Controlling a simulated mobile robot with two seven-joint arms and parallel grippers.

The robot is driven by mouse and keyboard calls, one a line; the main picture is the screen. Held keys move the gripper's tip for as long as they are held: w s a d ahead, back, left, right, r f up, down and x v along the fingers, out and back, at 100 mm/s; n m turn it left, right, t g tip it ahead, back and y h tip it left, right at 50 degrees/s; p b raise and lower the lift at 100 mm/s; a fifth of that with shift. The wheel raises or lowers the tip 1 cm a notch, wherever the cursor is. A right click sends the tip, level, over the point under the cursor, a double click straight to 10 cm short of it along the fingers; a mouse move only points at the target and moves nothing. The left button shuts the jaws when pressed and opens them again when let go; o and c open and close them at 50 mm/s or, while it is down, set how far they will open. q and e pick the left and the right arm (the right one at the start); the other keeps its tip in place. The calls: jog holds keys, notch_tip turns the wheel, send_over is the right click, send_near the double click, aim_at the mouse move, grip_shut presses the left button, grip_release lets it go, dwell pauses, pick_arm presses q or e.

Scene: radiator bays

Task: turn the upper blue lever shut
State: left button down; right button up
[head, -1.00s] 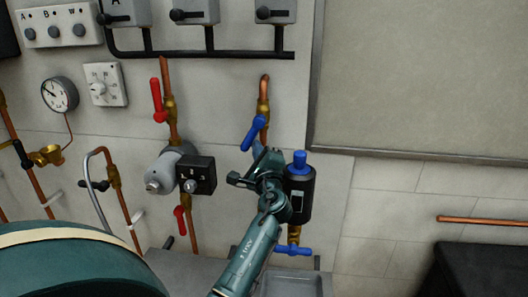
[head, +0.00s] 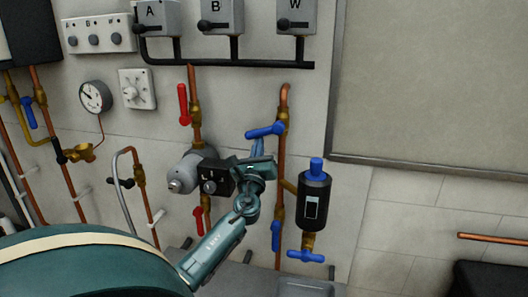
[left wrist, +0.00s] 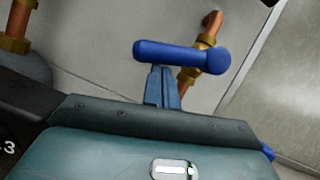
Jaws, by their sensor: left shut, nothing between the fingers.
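The upper blue lever (head: 266,130) sits on a brass valve on the copper pipe (head: 281,170). It lies nearly crosswise to the pipe, its free end pointing left and slightly down. In the left wrist view the lever (left wrist: 175,55) spans the upper middle, with its round hub at the right. My left gripper (head: 257,147) is shut and empty, just below the lever's handle. In the left wrist view its fingers (left wrist: 161,75) point up at the lever's underside; I cannot tell whether they touch it. My right gripper is not in view.
A lower blue lever (head: 276,235) lies along the same pipe. To its right is a black cylinder (head: 314,198) with a blue tap (head: 305,256) below. Left of my gripper are a black box (head: 215,178) and an upper red lever (head: 183,104). A grey panel (head: 430,80) fills the right.

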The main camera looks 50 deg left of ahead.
pick_arm(q)
jog(key=m, duration=0.1)
jog(key=r+m+t+h, duration=0.1)
jog(key=m, duration=0.1)
jog(key=a+r+m+h, duration=0.1)
jog(key=m, duration=0.1)
jog(key=shift+s+t, duration=0.3)
jog(key=shift+t, duration=0.1)
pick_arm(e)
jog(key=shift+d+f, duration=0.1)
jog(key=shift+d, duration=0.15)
pick_arm(q)
jog(key=shift+f, duration=0.15)
